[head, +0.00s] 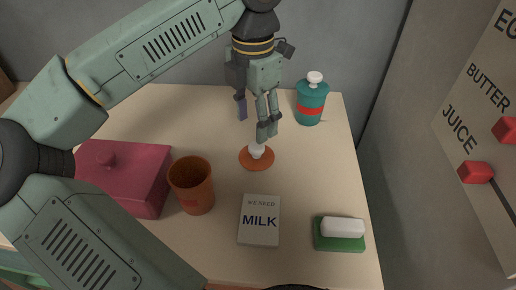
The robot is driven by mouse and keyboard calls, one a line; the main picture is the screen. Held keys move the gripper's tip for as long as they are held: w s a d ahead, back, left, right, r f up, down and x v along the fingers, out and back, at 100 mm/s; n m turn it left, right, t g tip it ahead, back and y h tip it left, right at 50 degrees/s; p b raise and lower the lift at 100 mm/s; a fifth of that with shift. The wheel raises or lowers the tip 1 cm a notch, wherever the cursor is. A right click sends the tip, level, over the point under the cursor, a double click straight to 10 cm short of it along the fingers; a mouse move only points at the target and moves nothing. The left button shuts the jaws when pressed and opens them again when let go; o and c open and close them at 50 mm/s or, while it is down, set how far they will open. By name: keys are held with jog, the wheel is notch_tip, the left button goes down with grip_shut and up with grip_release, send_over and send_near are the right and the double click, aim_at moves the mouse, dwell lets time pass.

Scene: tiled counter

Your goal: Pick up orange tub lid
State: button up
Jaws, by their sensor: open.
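The orange tub lid (246,162) lies flat on the counter, a round orange disc with a white knob (257,150) on top. My gripper (256,125) points down just above the lid, with its fingers open. One fingertip is close to the knob and partly covers it in the head view. I cannot tell whether the fingertip touches the knob. Nothing shows between the fingers.
A brown-orange tub (192,188) stands left of the lid, beside a crimson lidded box (136,185). A teal bottle (311,101) stands at the back right. A MILK note (260,221) and a white block on a green base (340,243) lie in front. Clear counter surrounds the lid.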

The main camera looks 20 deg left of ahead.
aim_at(257, 146)
jog(key=f, duration=0.2)
jog(key=f+p, duration=0.1)
jog(key=f, duration=0.3)
jog(key=shift+d+f+p, duration=0.25)
jog(key=shift+f+p, duration=0.05)
jog(key=shift+p, duration=0.1)
jog(key=c, duration=0.9)
